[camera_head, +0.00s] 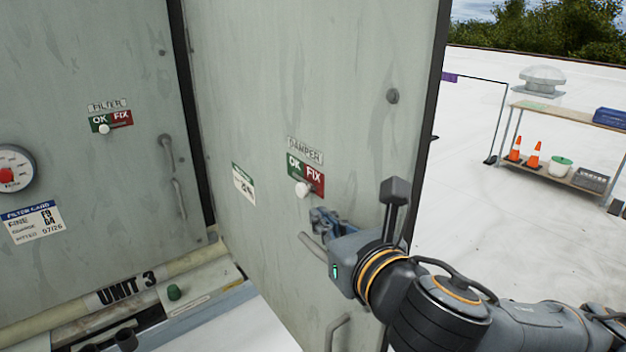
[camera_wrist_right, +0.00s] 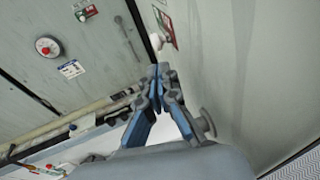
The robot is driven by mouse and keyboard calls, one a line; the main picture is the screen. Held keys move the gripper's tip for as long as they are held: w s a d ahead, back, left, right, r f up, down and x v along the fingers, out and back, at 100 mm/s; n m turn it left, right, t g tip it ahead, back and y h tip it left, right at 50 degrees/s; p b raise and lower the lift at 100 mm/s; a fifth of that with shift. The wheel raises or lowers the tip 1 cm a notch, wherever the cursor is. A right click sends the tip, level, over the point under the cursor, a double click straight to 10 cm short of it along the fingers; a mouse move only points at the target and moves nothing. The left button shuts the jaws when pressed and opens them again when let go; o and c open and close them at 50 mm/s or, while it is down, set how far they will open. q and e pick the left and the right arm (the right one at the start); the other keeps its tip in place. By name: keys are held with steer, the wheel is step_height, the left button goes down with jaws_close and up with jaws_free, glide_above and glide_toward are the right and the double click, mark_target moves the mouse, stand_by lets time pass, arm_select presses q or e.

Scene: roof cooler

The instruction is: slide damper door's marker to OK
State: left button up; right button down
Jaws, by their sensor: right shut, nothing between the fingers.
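The damper door (camera_head: 270,100) is a grey-green panel with a "DAMPER" plate (camera_head: 305,150). Under it is a label with a green OK part (camera_head: 294,165) and a red FIX part (camera_head: 315,180). Its white round marker knob (camera_head: 302,189) sits at the label's lower edge, near the green-red border; I cannot tell exactly which side. The knob (camera_wrist_right: 157,41) also shows in the right wrist view. My right gripper (camera_head: 318,217) is shut and empty, just below and right of the knob, apart from it. Its closed blue-grey fingertips (camera_wrist_right: 159,72) point toward the knob. My left gripper is not in view.
The filter door (camera_head: 95,75) at left has its own OK/FIX label with a white knob (camera_head: 103,129). Handles (camera_head: 338,332) stick out from the damper door near my right arm. A shelf (camera_head: 570,180) with cones stands far right on the white roof.

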mark_target(305, 196)
steer(key=w, duration=0.1)
steer(key=w+a, duration=0.1)
steer(key=w+p, duration=0.1)
steer(key=shift+w+a+r, duration=0.25)
steer(key=shift+w, duration=0.1)
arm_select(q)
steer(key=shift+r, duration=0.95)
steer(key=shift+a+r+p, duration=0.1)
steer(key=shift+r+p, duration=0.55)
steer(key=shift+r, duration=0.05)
arm_select(e)
steer(key=w+a, duration=0.2)
steer(key=w, duration=0.1)
steer(key=w+a, duration=0.1)
steer(key=shift+w+r, duration=0.1)
steer(key=shift+w, duration=0.1)
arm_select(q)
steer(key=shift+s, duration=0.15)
